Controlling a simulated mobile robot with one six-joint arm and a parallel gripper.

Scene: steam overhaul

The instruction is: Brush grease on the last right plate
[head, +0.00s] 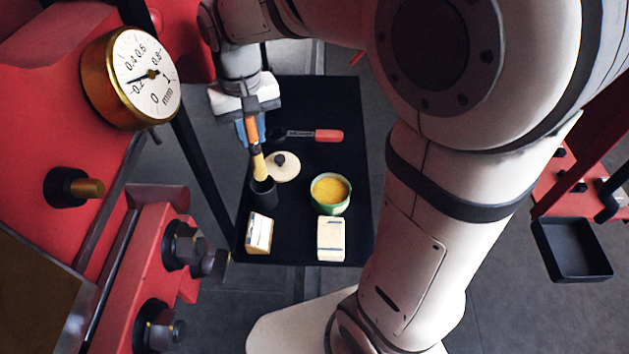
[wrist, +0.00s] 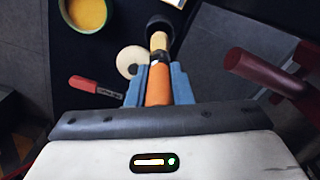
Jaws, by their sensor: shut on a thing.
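My gripper (head: 249,132) has blue fingers shut on the orange handle of a brush (head: 257,160), which also shows in the wrist view (wrist: 158,86). The brush points down, its yellowish bristle end at the mouth of a black cup (head: 263,194). I cannot tell how far the tip is inside. The cup also shows in the wrist view (wrist: 158,21). A green bowl of yellow grease (head: 330,194) stands to the right of the cup; the wrist view shows it at the top left (wrist: 88,12). I cannot pick out the right plate in these views.
The black tabletop (head: 300,213) also holds a cream lid with a dark knob (head: 283,166), a red-handled tool (head: 325,136) and two pale blocks (head: 259,234) (head: 331,240). Red machinery with a dial gauge (head: 131,78) stands left. A black tray (head: 572,250) is at right.

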